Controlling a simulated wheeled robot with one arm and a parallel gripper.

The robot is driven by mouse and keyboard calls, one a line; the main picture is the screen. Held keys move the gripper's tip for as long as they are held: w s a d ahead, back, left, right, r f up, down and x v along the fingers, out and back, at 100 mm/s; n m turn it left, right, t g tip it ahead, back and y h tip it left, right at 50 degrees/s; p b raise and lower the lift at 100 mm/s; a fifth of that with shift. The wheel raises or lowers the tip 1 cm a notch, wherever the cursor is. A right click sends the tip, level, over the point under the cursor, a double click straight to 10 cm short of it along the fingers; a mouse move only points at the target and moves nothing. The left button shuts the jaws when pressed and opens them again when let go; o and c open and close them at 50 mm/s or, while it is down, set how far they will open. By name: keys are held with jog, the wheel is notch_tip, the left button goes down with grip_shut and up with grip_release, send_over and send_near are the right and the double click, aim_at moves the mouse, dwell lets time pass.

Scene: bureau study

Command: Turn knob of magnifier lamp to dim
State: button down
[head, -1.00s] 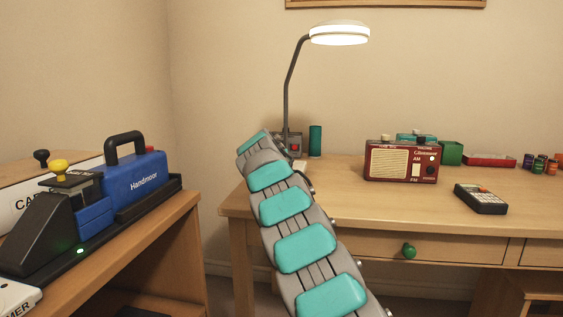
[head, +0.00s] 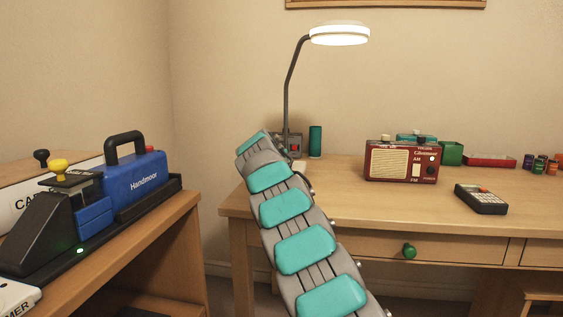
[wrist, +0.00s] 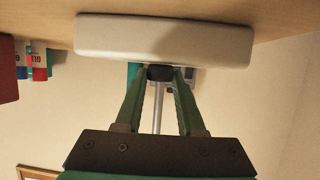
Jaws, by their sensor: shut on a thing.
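The magnifier lamp (head: 340,38) stands at the back left of the desk, its round head lit bright on a thin grey stem. Its lower end, by a grey box with a red switch (head: 295,147), is partly hidden behind my arm in the head view. In the wrist view, my gripper (wrist: 160,74) has its two green fingers closed on a small dark knob (wrist: 160,72). The knob sits at the edge of a pale rounded block (wrist: 165,40), which looks like the lamp's base. My fingers are hidden in the head view.
A teal cylinder (head: 315,141) stands just right of the lamp. A red radio (head: 402,162) and a dark calculator (head: 481,198) are farther right on the desk. The desk front is mostly clear.

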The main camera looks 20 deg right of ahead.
jog(key=shift+r, duration=0.1)
jog(key=c, duration=0.5)
grip_release()
jog(key=shift+s+a, duration=0.1)
jog(key=shift+b+v, duration=0.35)
jog(key=shift+v, duration=3.4)
